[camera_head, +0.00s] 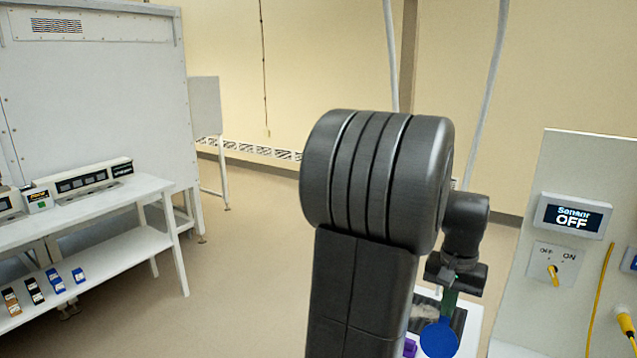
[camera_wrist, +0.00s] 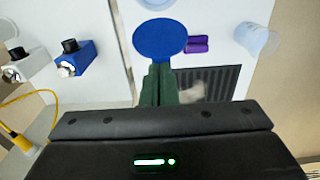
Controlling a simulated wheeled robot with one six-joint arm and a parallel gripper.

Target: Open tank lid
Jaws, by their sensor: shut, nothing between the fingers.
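A flat blue round disc (camera_wrist: 160,40), possibly the tank lid, lies just beyond my fingertips in the wrist view. In the head view the same disc (camera_head: 440,339) shows low, right of my arm. My gripper (camera_wrist: 158,70) has its dark green fingers shut together with nothing between them. Their tips overlap the near edge of the disc in the picture; I cannot tell whether they touch it. In the head view my gripper (camera_head: 448,304) points down toward the disc. What lies under the disc is hidden.
A purple item (camera_wrist: 197,44) and a dark ribbed mat (camera_wrist: 222,80) lie beside the disc, with a translucent cup (camera_wrist: 257,40) farther right. A panel with a "Sensor OFF" display (camera_head: 572,215) and yellow cable (camera_head: 601,295) stands at right. A white bench (camera_head: 95,208) is at left; open floor lies between.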

